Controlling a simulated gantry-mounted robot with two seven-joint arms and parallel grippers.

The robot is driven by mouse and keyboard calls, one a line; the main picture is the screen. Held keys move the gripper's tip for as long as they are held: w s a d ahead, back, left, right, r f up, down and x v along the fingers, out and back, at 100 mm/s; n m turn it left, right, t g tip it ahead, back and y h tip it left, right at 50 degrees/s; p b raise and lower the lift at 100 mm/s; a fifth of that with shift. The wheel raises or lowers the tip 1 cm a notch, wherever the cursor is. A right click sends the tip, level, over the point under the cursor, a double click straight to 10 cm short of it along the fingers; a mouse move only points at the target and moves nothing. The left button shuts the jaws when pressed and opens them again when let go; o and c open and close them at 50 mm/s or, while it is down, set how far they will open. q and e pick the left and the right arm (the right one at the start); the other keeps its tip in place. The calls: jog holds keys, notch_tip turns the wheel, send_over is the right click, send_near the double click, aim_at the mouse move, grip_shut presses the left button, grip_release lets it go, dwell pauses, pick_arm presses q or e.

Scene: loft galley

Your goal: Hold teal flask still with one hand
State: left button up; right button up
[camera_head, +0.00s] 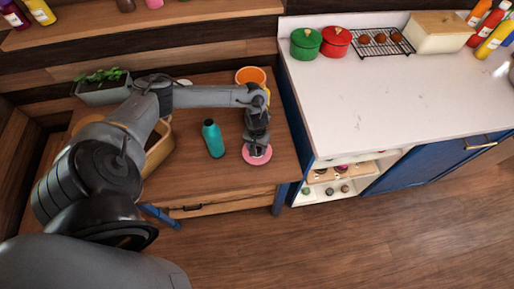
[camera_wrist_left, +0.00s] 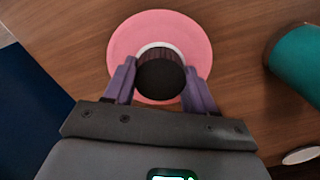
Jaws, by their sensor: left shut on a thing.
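The teal flask (camera_head: 214,140) stands on the wooden table in the head view, apart from my gripper and to its left. Part of its teal side (camera_wrist_left: 300,65) shows at the right edge of the left wrist view. My left gripper (camera_head: 257,147) points down over a pink disc (camera_head: 258,156), to the right of the flask. In the wrist view its purple fingers are shut on a dark round ridged thing (camera_wrist_left: 160,78), which sits over the pink disc (camera_wrist_left: 120,45) with a white ring between them. My right gripper is not in view.
An orange pot (camera_head: 250,75) stands at the table's back edge. A tan wooden box (camera_head: 160,152) and a planter (camera_head: 104,88) are at the left. The white counter (camera_head: 400,105) rises to the right. Bare table lies around the flask's front.

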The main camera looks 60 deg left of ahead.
pick_arm(q)
jog(key=shift+f, duration=0.1)
jog(key=o, duration=1.2)
jog(key=shift+c, duration=0.2)
